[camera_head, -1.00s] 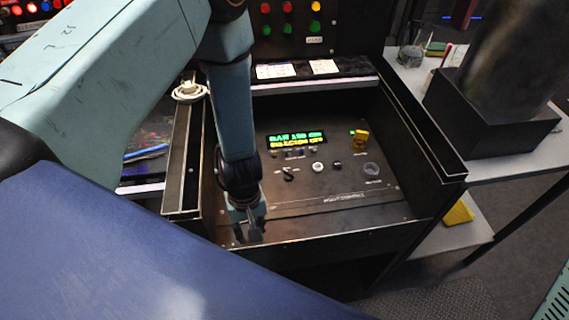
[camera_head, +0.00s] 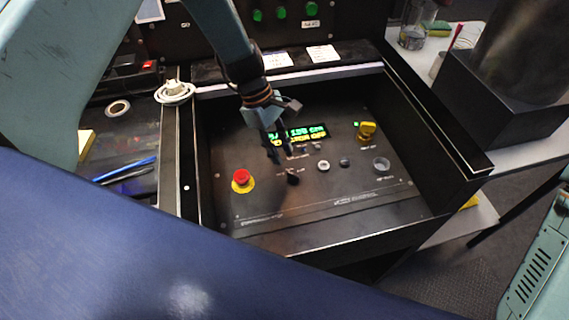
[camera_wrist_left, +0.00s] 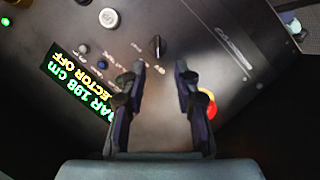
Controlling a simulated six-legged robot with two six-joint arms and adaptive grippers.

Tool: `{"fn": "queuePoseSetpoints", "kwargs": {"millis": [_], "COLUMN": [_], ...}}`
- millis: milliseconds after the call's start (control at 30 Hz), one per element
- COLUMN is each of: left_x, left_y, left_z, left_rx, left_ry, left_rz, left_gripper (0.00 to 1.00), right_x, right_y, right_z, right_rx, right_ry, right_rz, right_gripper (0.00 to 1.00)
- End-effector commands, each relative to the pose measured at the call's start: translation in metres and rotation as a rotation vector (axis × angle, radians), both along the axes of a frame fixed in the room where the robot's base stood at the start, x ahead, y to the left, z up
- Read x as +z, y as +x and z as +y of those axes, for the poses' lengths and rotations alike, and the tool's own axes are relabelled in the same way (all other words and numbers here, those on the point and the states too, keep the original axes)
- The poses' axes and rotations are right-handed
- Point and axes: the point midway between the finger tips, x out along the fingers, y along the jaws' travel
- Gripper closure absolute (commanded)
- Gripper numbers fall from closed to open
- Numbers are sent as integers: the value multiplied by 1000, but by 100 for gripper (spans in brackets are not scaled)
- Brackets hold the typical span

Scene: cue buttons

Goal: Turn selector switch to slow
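The selector switch is a small black knob (camera_head: 293,179) on the dark control panel (camera_head: 330,205). In the left wrist view the knob (camera_wrist_left: 157,46) sits just beyond the fingertips, roughly between their lines. The lit display (camera_head: 303,133) reads "SELECTOR OFF" in part; it also shows in the left wrist view (camera_wrist_left: 85,85). My left gripper (camera_head: 278,158) hangs above the panel, beside the knob, pointing down. In the left wrist view its two fingers (camera_wrist_left: 160,70) are apart with nothing between them. My right gripper is not in view.
A red emergency button (camera_head: 241,177) on a yellow base is left of the knob. A white button (camera_head: 323,165), a black button (camera_head: 345,162), a clear round button (camera_head: 381,164) and a yellow switch (camera_head: 367,131) are to the right. Raised walls (camera_head: 440,130) enclose the panel.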

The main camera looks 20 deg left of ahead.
Motion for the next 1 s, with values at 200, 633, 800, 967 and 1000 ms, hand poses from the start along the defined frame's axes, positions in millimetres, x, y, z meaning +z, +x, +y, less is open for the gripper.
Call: {"fn": "queuePoseSetpoints", "kwargs": {"millis": [200, 633, 800, 967, 1000], "left_x": [-2, -59, -68, -69, -69], "left_y": [2, -6, -5, -5, -5], "left_z": [-8, -33, -35, -35, -34], "left_rx": [18, 14, 17, 17, 17], "left_ry": [-16, -14, -14, -14, -14], "left_rz": [7, 8, 6, 6, 6], "left_gripper": [69, 69, 69, 69, 69], "right_x": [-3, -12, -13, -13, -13], "right_y": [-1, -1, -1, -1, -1], "right_z": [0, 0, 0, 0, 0], "right_rx": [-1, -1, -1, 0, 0], "right_ry": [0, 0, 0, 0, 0], "right_rz": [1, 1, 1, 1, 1], "right_gripper": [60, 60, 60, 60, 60]}}
